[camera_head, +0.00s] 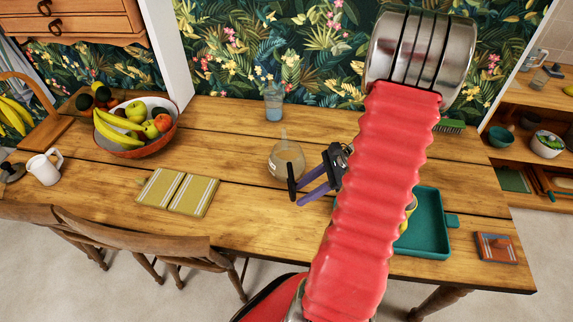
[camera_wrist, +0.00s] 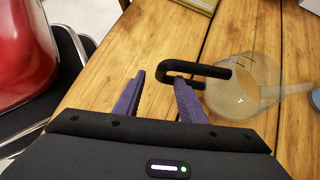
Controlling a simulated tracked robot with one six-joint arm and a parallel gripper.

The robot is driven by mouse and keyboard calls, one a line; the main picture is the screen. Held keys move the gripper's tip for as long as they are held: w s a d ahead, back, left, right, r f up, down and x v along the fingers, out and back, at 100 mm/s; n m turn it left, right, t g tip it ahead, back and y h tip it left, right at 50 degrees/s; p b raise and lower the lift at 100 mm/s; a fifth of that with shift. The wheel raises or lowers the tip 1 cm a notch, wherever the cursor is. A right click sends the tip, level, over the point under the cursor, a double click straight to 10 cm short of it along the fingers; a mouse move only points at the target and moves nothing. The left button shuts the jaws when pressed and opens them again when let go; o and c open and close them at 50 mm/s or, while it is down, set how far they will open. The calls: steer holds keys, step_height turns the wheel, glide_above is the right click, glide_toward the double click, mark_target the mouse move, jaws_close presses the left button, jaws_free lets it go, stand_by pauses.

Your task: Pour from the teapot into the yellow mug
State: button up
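The teapot (camera_head: 286,163) is a clear glass pot with pale brownish contents and a black handle, standing on the wooden table. It also shows in the wrist view (camera_wrist: 245,88), with its handle reaching left toward my gripper. My gripper (camera_head: 312,188) has purple fingers, spread apart in the wrist view (camera_wrist: 158,88). The bent end of the handle is by the right fingertip; I cannot tell whether they touch. A yellow thing (camera_head: 410,207), likely the yellow mug, shows at the teal tray. My red arm hides most of it.
The teal tray (camera_head: 431,236) lies right of my arm. A glass with blue contents (camera_head: 274,104) stands behind the teapot. A fruit bowl (camera_head: 136,145), a white jug (camera_head: 45,168) and a striped cloth or book (camera_head: 178,191) are to the left. Chairs stand at the front edge.

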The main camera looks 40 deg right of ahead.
mark_target(293, 200)
steer(key=shift+x, duration=2.6)
steer(key=shift+s+d+f, duration=0.1)
steer(key=shift+s+f, duration=0.05)
steer(key=shift+f, duration=0.05)
steer(key=shift+c, duration=0.2)
jaws_close()
